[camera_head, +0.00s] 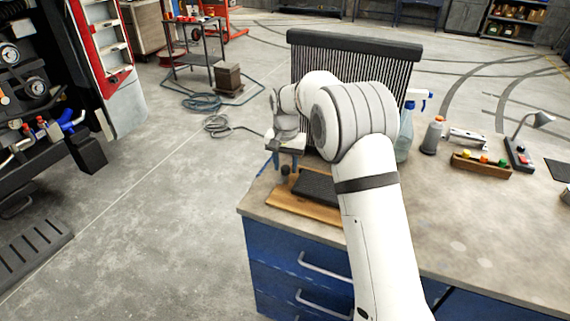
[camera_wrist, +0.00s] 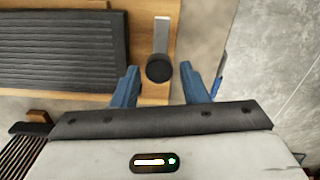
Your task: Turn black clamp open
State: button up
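The black clamp (camera_wrist: 160,68) shows in the wrist view as a round black knob with a flat grey bar running from it towards the top of the picture. It sits on the wooden board (camera_wrist: 146,92) beside a black ribbed block. In the head view the black knob (camera_head: 285,170) is small, at the board's far left. My gripper (camera_wrist: 158,70) is open, with one blue finger on each side of the knob. Gaps show between the knob and both fingers, and their height difference is hard to tell. In the head view my gripper (camera_head: 285,158) is above the board's left end.
The black ribbed block (camera_wrist: 60,50) lies left of the knob. The board rests on a workbench (camera_head: 470,230) with blue drawers. A black finned panel (camera_head: 350,65) stands behind my arm. A spray bottle (camera_head: 405,130) and a wooden tray (camera_head: 480,166) stand to the right.

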aim_at(286, 168)
jog(key=shift+o, duration=0.9)
jog(key=shift+r+b, duration=0.4)
jog(key=shift+r, duration=3.45)
jog(key=shift+s, duration=0.1)
